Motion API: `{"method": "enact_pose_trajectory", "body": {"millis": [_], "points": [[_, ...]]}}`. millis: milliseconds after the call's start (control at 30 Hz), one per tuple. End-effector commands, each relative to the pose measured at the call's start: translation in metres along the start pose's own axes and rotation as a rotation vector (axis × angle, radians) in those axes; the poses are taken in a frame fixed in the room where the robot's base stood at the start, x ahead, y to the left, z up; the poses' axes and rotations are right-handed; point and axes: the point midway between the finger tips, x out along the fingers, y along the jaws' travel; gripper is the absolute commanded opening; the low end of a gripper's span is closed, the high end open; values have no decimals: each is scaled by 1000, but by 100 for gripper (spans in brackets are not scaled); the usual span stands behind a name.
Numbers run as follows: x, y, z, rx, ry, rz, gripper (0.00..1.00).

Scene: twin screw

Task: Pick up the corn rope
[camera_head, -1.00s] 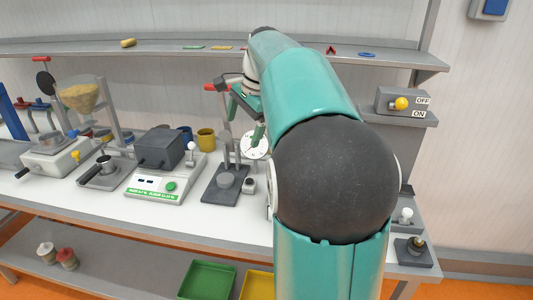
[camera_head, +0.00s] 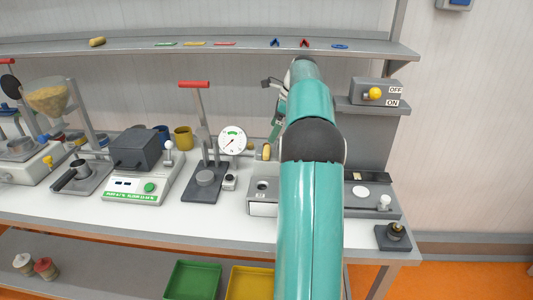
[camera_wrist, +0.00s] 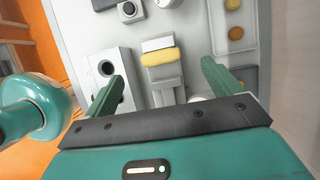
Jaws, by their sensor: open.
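A short yellow roll, which looks like the corn rope (camera_wrist: 160,57), lies across a grey and white device in the wrist view. In the head view a yellow piece (camera_head: 266,153) shows beside the dial gauge, just left of my arm. My gripper (camera_wrist: 161,71) is open and empty. Its two green fingers are spread to the left and right of the roll, apart from it, with the roll between and slightly beyond the tips. In the head view my gripper is partly hidden by my arm.
A lever press (camera_head: 205,178), a dial gauge (camera_head: 232,140) and a scale (camera_head: 149,188) stand left of my arm. A switch box (camera_head: 376,92) is at right. The wall shelf (camera_head: 130,53) holds small coloured pieces. Green (camera_head: 192,281) and yellow trays sit below the bench.

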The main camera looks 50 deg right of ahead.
Motion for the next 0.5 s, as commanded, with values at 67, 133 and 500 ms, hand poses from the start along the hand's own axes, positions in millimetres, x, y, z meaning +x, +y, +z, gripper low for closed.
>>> {"method": "enact_pose_trajectory", "body": {"millis": [67,133,500], "points": [[16,1,1,-1,-1,3,91],[25,1,1,-1,-1,2,91],[65,3,-1,-2,0,2,91]]}}
